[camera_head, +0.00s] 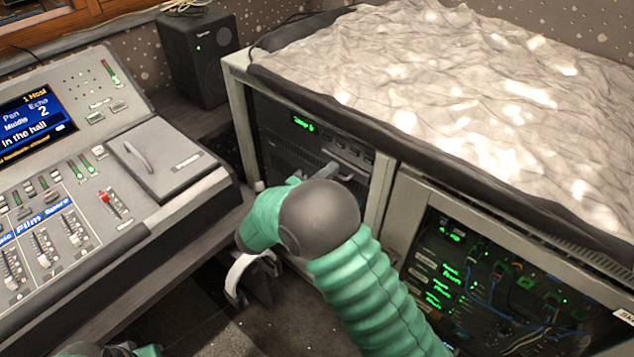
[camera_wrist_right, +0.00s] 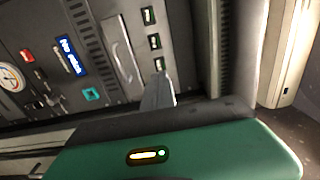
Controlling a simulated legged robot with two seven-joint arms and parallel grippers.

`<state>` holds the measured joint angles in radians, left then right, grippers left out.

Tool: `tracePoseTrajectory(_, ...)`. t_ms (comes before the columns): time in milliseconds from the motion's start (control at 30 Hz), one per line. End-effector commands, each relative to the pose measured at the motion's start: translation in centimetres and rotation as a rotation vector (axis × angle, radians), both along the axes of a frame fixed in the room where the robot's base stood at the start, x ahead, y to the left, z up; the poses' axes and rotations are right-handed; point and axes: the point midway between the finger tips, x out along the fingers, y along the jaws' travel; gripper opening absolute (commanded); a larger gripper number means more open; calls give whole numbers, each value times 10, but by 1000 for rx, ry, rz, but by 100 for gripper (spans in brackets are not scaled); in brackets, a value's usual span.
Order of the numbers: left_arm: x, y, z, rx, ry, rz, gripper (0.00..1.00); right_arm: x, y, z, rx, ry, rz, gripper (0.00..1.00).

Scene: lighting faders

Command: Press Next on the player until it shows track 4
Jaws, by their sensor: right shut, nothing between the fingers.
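A dark rack unit with a small green display (camera_head: 303,124) stands in the left bay of the cabinet. Its text is blurred and seems to end in a 6; I cannot tell whether this unit is the player. A row of small buttons (camera_head: 341,144) runs right of the display. My right gripper (camera_head: 336,170) is in front of this bay, its grey fingers shut and empty. In the right wrist view the fingers (camera_wrist_right: 158,88) reach up to the lowest of several green-lit buttons (camera_wrist_right: 154,41); I cannot tell whether they touch.
A mixing console (camera_head: 150,210) with faders and a blue screen (camera_head: 35,125) fills the left. A speaker (camera_head: 200,55) stands behind it. A crumpled pale cover (camera_head: 460,80) lies on the cabinet. The right bay (camera_head: 500,275) holds cables and green labels.

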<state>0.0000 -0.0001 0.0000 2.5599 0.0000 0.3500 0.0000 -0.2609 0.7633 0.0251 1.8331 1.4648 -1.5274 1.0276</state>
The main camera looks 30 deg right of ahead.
Motion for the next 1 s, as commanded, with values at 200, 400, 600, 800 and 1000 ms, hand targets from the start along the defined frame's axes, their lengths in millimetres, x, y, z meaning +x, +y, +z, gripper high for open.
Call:
tracePoseTrajectory(200,0,0,-6,0,0,0,36,16,-42,-1,-1,-1,-3,0)
tracePoseTrajectory(400,0,0,-8,0,0,0,36,25,-60,0,0,0,0,0)
tracePoseTrajectory(600,0,0,-8,0,0,0,36,26,-62,0,1,0,1,0)
tracePoseTrajectory(800,0,0,-11,0,0,0,36,26,-65,-1,0,-1,-1,0)
tracePoseTrajectory(1000,0,0,-15,0,0,0,36,32,-78,1,-1,-2,-1,0)
